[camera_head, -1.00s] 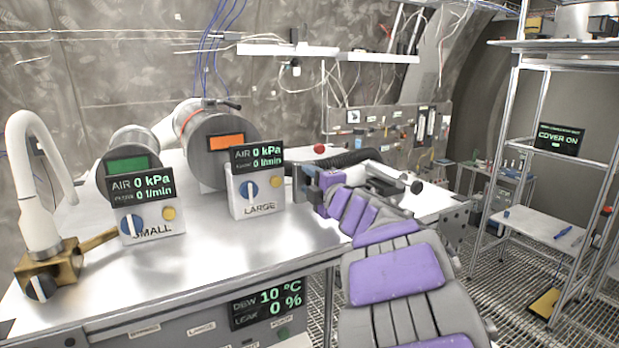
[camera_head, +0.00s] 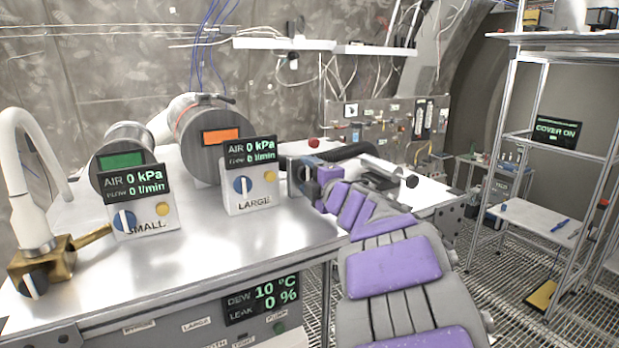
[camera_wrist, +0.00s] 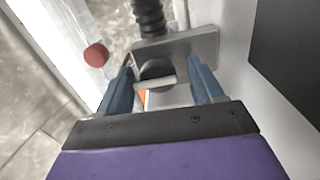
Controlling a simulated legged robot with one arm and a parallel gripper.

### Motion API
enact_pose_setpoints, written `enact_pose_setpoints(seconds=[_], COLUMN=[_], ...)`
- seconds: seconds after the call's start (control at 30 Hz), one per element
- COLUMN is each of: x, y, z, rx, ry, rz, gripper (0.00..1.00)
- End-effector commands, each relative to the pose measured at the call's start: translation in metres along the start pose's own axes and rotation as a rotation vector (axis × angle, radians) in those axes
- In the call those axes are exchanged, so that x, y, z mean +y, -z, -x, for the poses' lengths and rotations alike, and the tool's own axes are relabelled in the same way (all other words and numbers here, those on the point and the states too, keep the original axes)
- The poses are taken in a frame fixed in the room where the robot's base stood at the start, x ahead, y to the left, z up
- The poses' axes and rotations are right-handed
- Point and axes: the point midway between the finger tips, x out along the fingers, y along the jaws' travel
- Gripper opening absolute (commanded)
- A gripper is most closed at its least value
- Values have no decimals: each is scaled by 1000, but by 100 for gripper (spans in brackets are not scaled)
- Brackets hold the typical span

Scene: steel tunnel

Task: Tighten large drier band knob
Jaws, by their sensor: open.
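The large drier (camera_head: 214,150) is a steel cylinder with an orange label and a band near its front rim, behind the LARGE control box (camera_head: 252,192). My gripper (camera_head: 291,178) is just right of that box, its tips partly hard to make out. In the wrist view, my gripper (camera_wrist: 161,66) is open, with two blue fingers apart. A dark round knob with a pale bar handle (camera_wrist: 157,76) shows between the fingers, against a grey metal block (camera_wrist: 205,47). I cannot tell whether the fingers touch it. In the head view I cannot make this knob out.
A black corrugated hose (camera_wrist: 148,14) meets the block, and a red round button (camera_wrist: 95,55) is beside it. The small drier (camera_head: 122,150), its SMALL box (camera_head: 143,213) and a white tap (camera_head: 28,180) stand left.

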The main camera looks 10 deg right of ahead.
Motion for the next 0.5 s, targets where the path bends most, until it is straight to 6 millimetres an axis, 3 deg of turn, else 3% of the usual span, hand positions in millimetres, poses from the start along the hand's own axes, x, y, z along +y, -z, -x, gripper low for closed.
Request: enact_pose_setpoints(seconds=[0.17, 0.5], x=[1, 1], y=[0, -2], z=[10, 65], rx=[-1, -3], ry=[-1, -3], rz=[2, 3], gripper=[67, 67])
